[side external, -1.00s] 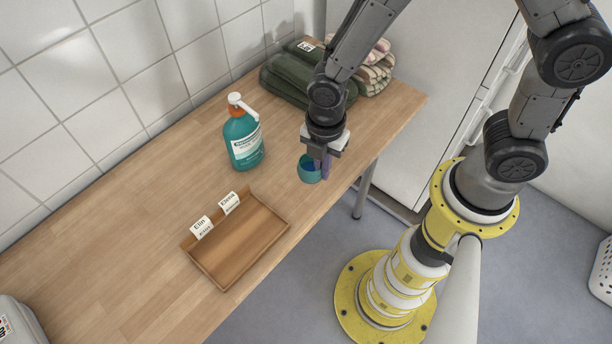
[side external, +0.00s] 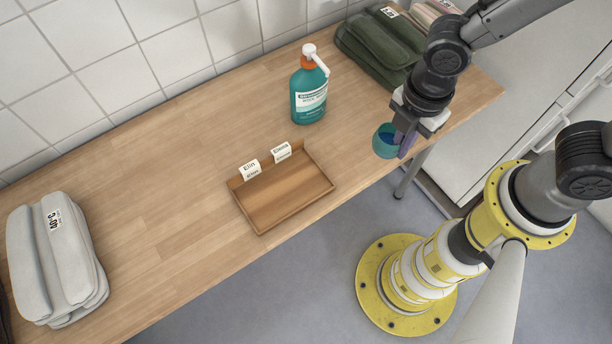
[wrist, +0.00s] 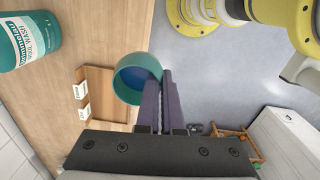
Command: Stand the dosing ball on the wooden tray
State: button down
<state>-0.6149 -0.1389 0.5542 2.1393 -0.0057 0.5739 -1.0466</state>
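The dosing ball (side external: 384,143) is a teal, open cup with a blue inside. My gripper (side external: 405,140) points down and is shut on its rim, holding it in the air near the bench's front edge. In the wrist view, the dosing ball (wrist: 134,82) sits at the tips of my close-set purple fingers (wrist: 160,85). The wooden tray (side external: 284,195) lies on the bench, left of my gripper in the side view. It is shallow and empty, with two white name cards at its back edge. The wrist view also shows the tray (wrist: 98,80), partly hidden by the ball.
A teal wash bottle (side external: 308,92) with a white pump stands behind the tray. Folded green towels (side external: 380,45) lie at the back right, grey folded cloths (side external: 55,258) at the left. The bench (side external: 160,200) is clear around the tray.

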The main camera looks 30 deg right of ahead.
jog(key=a+n, duration=0.1)
jog(key=a, duration=0.4)
send_over(304, 192)
jog(key=shift+n, duration=0.3)
jog(key=f, duration=0.9)
jog(key=shift+s+d+f, duration=0.2)
jog(key=shift+s+f, duration=0.05)
jog(key=shift+f, duration=0.1)
jog(key=shift+w+a+f, duration=0.2)
jog(key=shift+w+f, duration=0.05)
jog(key=shift+f, duration=1.65)
jog(key=shift+f, duration=0.1)
jog(key=c, duration=1.1)
grip_release()
jog(key=shift+o, duration=0.2)
